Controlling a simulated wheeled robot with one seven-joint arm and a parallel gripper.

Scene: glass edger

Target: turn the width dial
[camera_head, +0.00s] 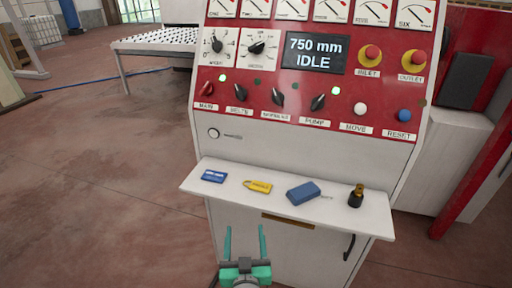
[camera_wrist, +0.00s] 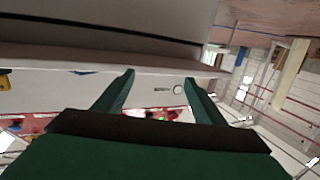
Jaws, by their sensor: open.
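Two black dials on white scale plates sit at the upper left of the red control panel (camera_head: 331,114): a left dial (camera_head: 216,45) and a right dial (camera_head: 257,47). Their labels are too blurred to tell surely which is the width dial. A display (camera_head: 317,53) beside them reads "750 mm IDLE". My gripper (camera_head: 245,230) is open and empty, low in front of the cabinet, below the shelf and well below the dials. In the wrist view my gripper (camera_wrist: 159,80) has its fingers spread toward the cabinet front; the dials cannot be made out there.
A white shelf (camera_head: 330,215) juts out below the panel, bearing a blue card (camera_head: 214,176), a yellow padlock-like tag (camera_head: 258,186), a blue block (camera_head: 303,192) and a small dark bottle (camera_head: 356,196). Knobs, buttons and two red stop buttons fill the panel. Floor at left is open.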

